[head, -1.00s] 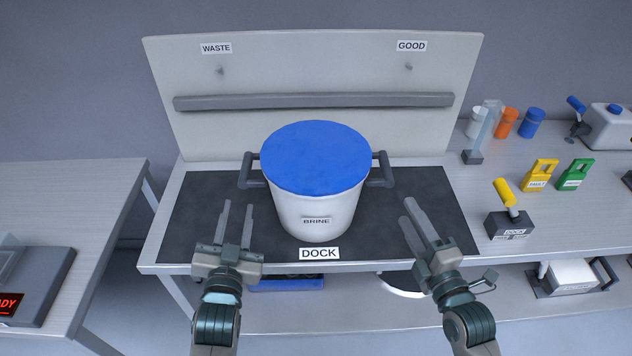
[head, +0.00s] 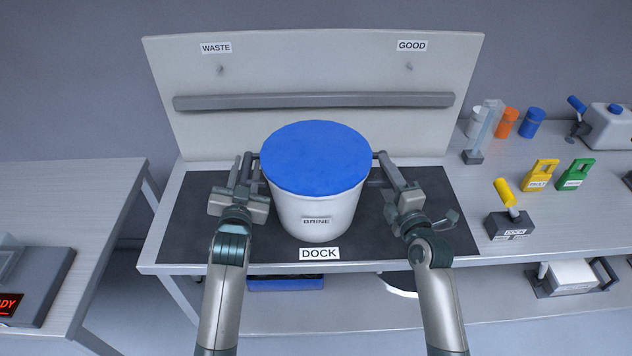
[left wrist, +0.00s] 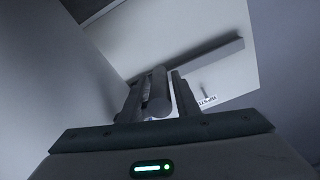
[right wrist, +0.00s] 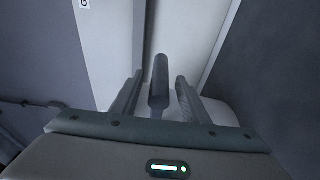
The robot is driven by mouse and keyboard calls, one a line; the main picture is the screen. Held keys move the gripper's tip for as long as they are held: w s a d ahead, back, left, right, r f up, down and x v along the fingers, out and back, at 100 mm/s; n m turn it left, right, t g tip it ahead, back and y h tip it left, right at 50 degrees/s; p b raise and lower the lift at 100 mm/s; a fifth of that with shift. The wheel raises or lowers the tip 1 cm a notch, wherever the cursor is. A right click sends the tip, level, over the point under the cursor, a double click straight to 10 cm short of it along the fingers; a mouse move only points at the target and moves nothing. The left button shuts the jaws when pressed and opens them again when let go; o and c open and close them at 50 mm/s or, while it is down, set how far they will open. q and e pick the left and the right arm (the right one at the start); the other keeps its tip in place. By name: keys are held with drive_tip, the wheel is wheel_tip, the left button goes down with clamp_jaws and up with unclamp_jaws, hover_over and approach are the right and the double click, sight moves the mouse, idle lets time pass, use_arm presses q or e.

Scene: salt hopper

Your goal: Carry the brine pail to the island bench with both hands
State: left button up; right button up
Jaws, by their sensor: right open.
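The brine pail (head: 316,212) is white with a blue lid (head: 315,157) and a BRINE label. It stands upright on the dark dock mat (head: 400,230). My left gripper (head: 241,172) is at the pail's left handle. In the left wrist view the handle bar (left wrist: 158,92) lies between its fingers with little room beside it; contact is unclear. My right gripper (head: 393,172) is open at the right handle. In the right wrist view its fingers stand on both sides of that handle bar (right wrist: 159,82), with gaps. The island bench cannot be identified for certain.
A panel (head: 320,75) marked WASTE and GOOD, with a grey rail (head: 315,101), stands behind the pail. Another table (head: 70,190) is at the left, across a gap. Bottles, yellow and green tags and a yellow-handled block (head: 509,215) stand at the right.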

use_arm(q)
drive_tip(key=shift+w, duration=0.45)
use_arm(e)
drive_tip(key=shift+w+a, duration=0.15)
drive_tip(key=shift+w, duration=0.3)
use_arm(q)
drive_tip(key=c, duration=0.7)
use_arm(e)
drive_tip(key=c, duration=0.7)
use_arm(q)
clamp_jaws()
use_arm(e)
clamp_jaws()
use_arm(q)
drive_tip(key=shift+r, duration=0.5)
use_arm(e)
drive_tip(key=shift+r, duration=0.45)
use_arm(q)
drive_tip(key=shift+w+f, duration=0.1)
drive_tip(key=shift+w, duration=0.1)
use_arm(e)
drive_tip(key=shift+w, duration=0.2)
